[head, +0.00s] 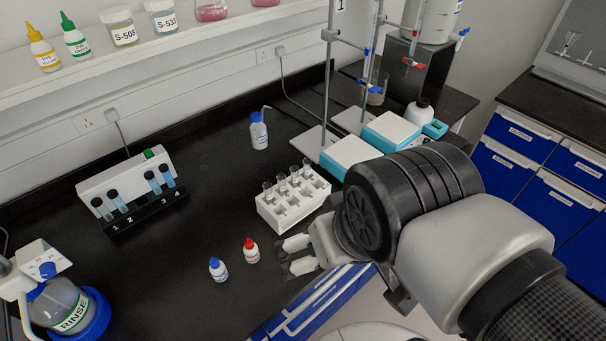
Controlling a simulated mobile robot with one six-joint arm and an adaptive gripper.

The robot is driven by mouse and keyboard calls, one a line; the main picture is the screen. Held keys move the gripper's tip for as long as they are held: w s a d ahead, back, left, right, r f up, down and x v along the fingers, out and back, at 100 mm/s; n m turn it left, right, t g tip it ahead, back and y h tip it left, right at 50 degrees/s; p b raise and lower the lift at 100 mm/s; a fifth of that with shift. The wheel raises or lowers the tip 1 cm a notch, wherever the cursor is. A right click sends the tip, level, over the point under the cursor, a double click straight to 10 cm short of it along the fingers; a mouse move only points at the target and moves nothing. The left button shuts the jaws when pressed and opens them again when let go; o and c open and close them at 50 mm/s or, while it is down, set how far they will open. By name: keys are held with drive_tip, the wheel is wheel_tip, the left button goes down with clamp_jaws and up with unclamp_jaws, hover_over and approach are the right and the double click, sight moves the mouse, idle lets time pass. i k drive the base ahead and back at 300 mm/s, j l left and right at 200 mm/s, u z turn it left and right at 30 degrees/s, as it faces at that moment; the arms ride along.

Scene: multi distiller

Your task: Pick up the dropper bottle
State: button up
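Two small white bottles stand upright on the black bench, left of my gripper: a red-capped bottle (251,253) and a blue-capped bottle (218,271). Which of them the task means by the dropper bottle I cannot tell. Two more bottles with pointed tips, a yellow one (45,52) and a green one (76,40), stand on the shelf at the upper left. My gripper (294,255) is near the front edge of the bench. Its two light finger pads are apart with nothing between them. The red-capped bottle is closest to it, a short gap away.
A white rack (291,211) with tubes stands just beyond my gripper. Behind it are a blue-capped wash bottle (259,134) and stirrer plates (349,158) with stands. A tube holder (126,190) and a rinse bottle (66,303) are at left. The bench's middle left is clear.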

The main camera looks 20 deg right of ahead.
sight(251, 250)
drive_tip(key=k+j+z, duration=0.2)
drive_tip(key=j, duration=0.25)
drive_tip(key=k+j+z, duration=0.15)
drive_tip(key=j, duration=0.25)
drive_tip(key=k+j+z, duration=0.2)
drive_tip(key=k+j, duration=0.15)
